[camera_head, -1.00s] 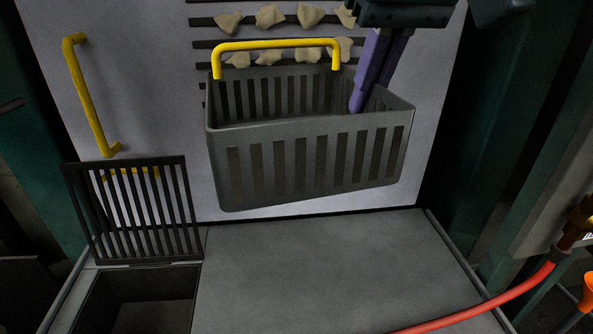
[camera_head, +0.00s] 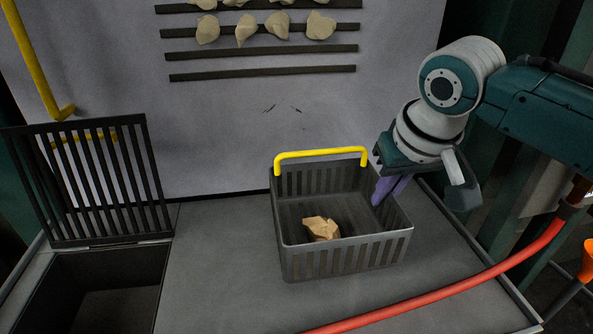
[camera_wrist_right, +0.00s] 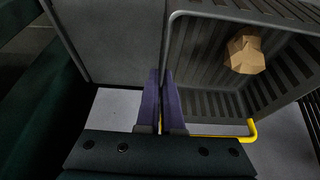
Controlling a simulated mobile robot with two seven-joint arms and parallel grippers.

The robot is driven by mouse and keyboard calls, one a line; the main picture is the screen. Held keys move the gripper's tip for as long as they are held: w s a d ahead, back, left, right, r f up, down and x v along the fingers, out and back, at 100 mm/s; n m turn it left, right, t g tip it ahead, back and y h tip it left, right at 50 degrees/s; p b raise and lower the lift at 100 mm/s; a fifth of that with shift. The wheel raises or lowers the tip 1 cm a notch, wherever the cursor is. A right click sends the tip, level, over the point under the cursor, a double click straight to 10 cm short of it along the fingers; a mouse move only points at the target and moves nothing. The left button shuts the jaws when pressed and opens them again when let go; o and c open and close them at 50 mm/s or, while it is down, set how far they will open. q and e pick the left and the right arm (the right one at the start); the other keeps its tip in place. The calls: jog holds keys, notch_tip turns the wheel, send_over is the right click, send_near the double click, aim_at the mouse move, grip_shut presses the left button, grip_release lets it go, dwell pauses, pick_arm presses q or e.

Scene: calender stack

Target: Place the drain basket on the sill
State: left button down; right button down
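The drain basket (camera_head: 350,257) is a dark grey slotted box with a yellow handle. It is upright, at or just above the grey sill (camera_head: 225,270); any small gap beneath it cannot be told. A tan lump (camera_head: 321,228) lies inside it. My right gripper (camera_head: 388,190) is at the basket's right wall with its purple fingers pointing down. In the right wrist view the fingers (camera_wrist_right: 165,78) are close together at the basket's wall (camera_wrist_right: 190,50), shut on it. My left gripper is not in view.
A raised grate (camera_head: 90,185) stands behind an open pit (camera_head: 105,290) at the left. A red hose (camera_head: 440,296) crosses the sill's front right. A back panel (camera_head: 230,130) carries dark slats with pale lumps. Bare sill lies left of the basket.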

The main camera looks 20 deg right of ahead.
aim_at(380, 223)
notch_tip(380, 223, down, 7)
jog(key=shift+b, duration=1.05)
jog(key=shift+f, duration=0.2)
jog(key=c, duration=1.1)
grip_release()
jog(key=shift+o, duration=0.2)
